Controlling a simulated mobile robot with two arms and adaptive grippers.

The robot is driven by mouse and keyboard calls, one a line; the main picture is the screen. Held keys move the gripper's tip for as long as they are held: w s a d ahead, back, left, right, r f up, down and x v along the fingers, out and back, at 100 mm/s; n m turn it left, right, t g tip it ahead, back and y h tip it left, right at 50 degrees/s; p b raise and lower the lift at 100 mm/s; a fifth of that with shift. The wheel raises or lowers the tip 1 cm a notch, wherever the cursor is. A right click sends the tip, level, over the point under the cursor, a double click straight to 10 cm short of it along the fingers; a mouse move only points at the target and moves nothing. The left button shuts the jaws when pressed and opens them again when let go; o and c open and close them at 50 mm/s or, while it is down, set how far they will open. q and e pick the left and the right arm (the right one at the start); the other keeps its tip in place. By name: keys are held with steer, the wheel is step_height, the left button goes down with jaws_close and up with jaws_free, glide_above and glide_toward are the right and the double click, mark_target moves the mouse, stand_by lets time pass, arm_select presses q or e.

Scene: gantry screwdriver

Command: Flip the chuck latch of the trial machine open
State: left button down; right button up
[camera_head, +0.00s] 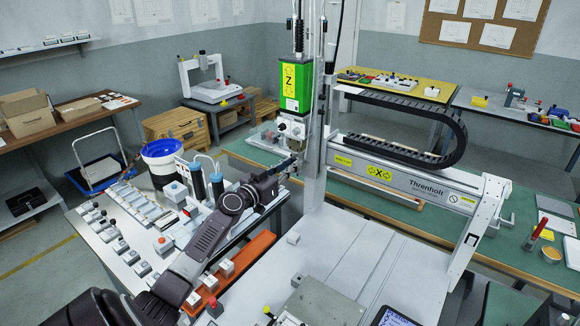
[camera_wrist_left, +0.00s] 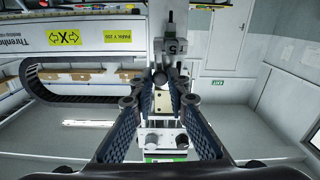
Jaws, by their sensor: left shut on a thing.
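The trial machine's green Z head (camera_head: 296,88) hangs on the gantry column. The grey-white chuck block (camera_head: 292,127) sits below it, with small metal parts under it. My left gripper (camera_head: 288,168) reaches up to these parts from the lower left. In the left wrist view, my left gripper (camera_wrist_left: 160,92) has its two dark ribbed fingers on either side of a narrow metal piece at the chuck. It is shut on this piece, which appears to be the chuck latch (camera_wrist_left: 160,76). The fingertips partly hide the latch, and its exact angle is unclear. My right gripper is not in view.
The X gantry beam (camera_head: 400,180) with its black cable chain (camera_head: 420,105) runs to the right of the column.

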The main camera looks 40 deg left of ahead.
arm_select(q)
steer(key=shift+n, duration=8.6)
steer(key=c, duration=1.9)
jaws_free()
steer(key=shift+s, duration=0.1)
